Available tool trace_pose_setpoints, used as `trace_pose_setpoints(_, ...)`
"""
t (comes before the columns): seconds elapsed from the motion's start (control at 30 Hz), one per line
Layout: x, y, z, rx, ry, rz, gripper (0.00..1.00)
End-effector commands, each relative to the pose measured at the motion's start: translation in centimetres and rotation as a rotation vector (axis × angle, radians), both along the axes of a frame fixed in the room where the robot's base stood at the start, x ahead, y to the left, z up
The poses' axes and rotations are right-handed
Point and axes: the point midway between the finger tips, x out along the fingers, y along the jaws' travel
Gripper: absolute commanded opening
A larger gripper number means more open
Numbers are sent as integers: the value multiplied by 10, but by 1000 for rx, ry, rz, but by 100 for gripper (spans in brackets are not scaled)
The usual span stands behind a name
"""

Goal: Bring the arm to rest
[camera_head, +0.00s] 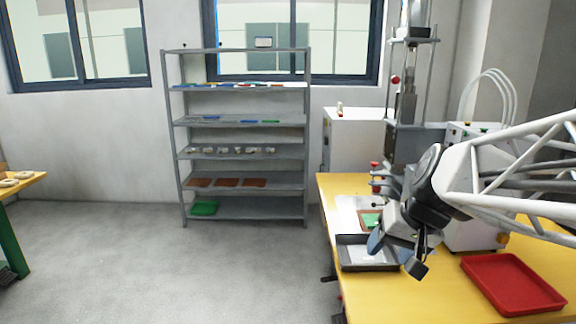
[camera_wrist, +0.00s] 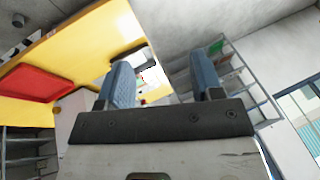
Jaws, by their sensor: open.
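My gripper (camera_head: 396,254) is at the right in the head view, above the yellow table (camera_head: 400,300) and over a dark grey tray (camera_head: 350,264). In the wrist view my gripper (camera_wrist: 165,82) shows two blue-grey fingers spread apart with nothing between them. My white lattice arm comes in from the right edge and hides part of the table and tray. The gripper is tilted downward.
A red tray (camera_head: 512,284) lies on the table at the right front. A press machine (camera_head: 405,130) stands at the table's back. A grey shelf rack (camera_head: 245,152) stands by the wall. The floor between is clear.

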Motion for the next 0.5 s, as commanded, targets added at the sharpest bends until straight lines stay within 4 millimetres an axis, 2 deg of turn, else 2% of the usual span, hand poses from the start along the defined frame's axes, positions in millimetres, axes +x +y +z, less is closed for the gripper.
trace_pose_setpoints(0.03, -22, 6, -6, -36, 14, 15, 60)
trace_pose_setpoints(0.2, -86, 13, -31, -169, 61, 40, 60)
trace_pose_setpoints(0.33, -121, 12, -47, -251, 79, 50, 60)
trace_pose_setpoints(0.5, -145, 9, -58, -310, 86, 55, 60)
